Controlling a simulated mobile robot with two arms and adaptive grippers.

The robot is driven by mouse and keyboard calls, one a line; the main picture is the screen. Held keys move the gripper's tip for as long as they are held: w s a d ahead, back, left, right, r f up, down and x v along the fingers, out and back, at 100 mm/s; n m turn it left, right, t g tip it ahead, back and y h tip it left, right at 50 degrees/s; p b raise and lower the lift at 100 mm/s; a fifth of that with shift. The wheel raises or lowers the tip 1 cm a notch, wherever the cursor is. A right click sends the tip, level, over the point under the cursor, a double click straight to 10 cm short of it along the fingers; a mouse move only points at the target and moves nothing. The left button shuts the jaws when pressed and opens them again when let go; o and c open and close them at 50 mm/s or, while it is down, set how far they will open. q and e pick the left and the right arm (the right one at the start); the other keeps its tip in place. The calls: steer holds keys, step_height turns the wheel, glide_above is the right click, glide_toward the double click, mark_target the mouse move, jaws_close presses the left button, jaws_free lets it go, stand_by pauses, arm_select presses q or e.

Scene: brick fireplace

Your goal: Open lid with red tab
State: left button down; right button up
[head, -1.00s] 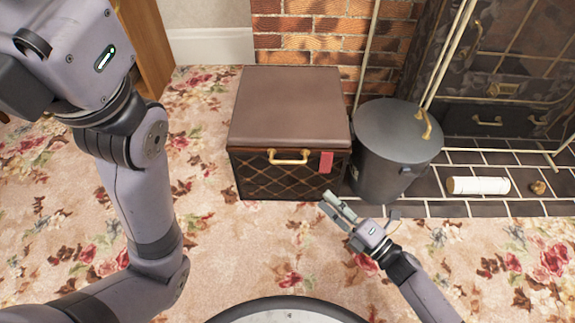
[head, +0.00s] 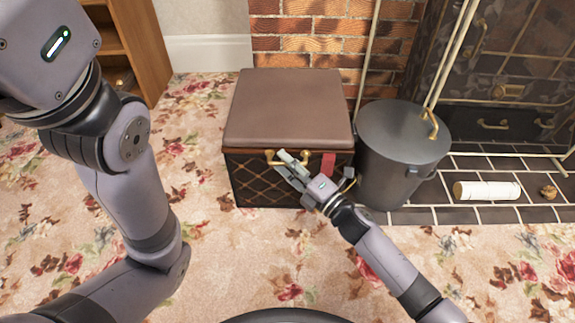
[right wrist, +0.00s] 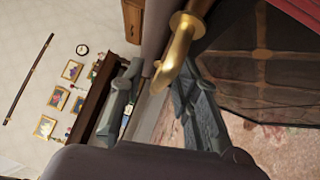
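The brown box (head: 262,190) with a quilted dark front stands on the carpet, its flat brown lid (head: 290,108) closed. The red tab (head: 329,162) hangs at the lid's front edge, right of the brass handle (head: 270,158). My right gripper (head: 285,163) is in front of the box at the handle, left of the tab. In the right wrist view its fingers (right wrist: 158,98) are apart, with the brass handle (right wrist: 178,52) near their tips; I cannot tell whether they touch it. Part of the handle is hidden in the head view. My left gripper is out of view.
A dark lidded bucket (head: 402,150) stands close to the box's right side. A brick wall (head: 310,40) is behind. A white roll (head: 487,191) lies on the tiled hearth (head: 425,190). The flowered carpet (head: 245,265) in front is clear.

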steer(key=shift+c, duration=0.6)
steer(key=c, duration=0.5)
jaws_close()
steer(key=shift+r, duration=0.2)
